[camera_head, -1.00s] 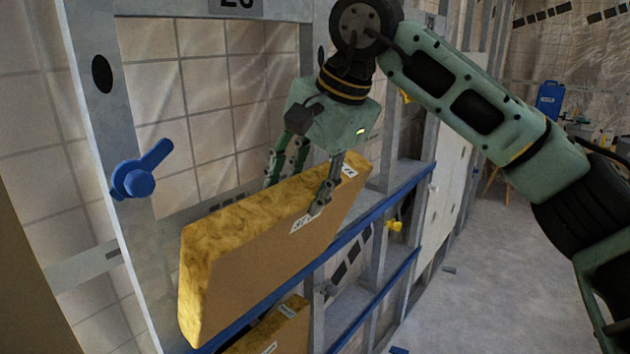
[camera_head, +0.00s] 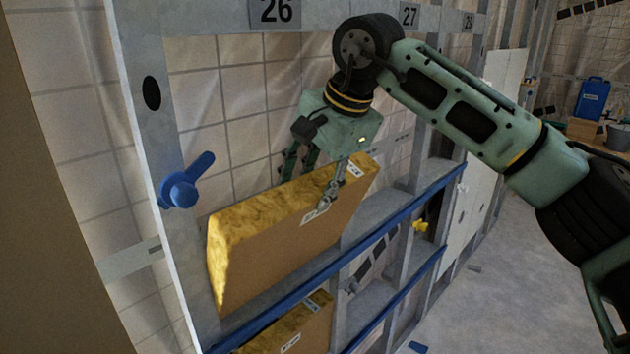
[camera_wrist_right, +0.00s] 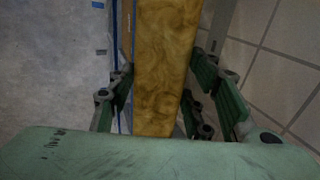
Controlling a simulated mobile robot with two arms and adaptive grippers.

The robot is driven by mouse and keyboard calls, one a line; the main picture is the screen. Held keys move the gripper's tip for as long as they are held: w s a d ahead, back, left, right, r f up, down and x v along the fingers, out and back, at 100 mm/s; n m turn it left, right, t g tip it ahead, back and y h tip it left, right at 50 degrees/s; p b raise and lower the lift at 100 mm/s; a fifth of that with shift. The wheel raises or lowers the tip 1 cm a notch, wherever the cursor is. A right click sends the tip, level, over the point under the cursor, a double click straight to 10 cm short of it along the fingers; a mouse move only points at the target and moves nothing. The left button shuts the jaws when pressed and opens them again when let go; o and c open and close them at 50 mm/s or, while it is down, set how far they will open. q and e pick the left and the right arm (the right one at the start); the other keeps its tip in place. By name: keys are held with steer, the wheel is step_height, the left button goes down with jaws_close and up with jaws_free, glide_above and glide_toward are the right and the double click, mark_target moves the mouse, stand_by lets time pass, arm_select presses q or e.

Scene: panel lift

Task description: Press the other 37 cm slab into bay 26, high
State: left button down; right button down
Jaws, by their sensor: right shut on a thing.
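The yellow slab with a brown face (camera_head: 285,250) stands upright on edge at the opening of bay 26, under the number plate 26 (camera_head: 274,12). My right gripper (camera_head: 311,188) is shut on its top edge from above, one finger on the brown face. In the right wrist view the slab's yellow fibre edge (camera_wrist_right: 163,65) runs between the green fingers. Its bottom lies close to the blue rail (camera_head: 350,255); I cannot tell whether it touches. A second slab (camera_head: 290,328) lies lower, below the rail. My left gripper is not in view.
A blue lever (camera_head: 184,188) sits on the metal stud (camera_head: 152,130) left of the bay. Bays 27 and 28 follow to the right. The grey floor (camera_head: 500,280) at right is mostly clear.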

steer(key=shift+f, duration=0.1)
stand_by(0.5)
steer(key=c, duration=0.8)
jaws_free()
steer(key=shift+a+f, duration=0.1)
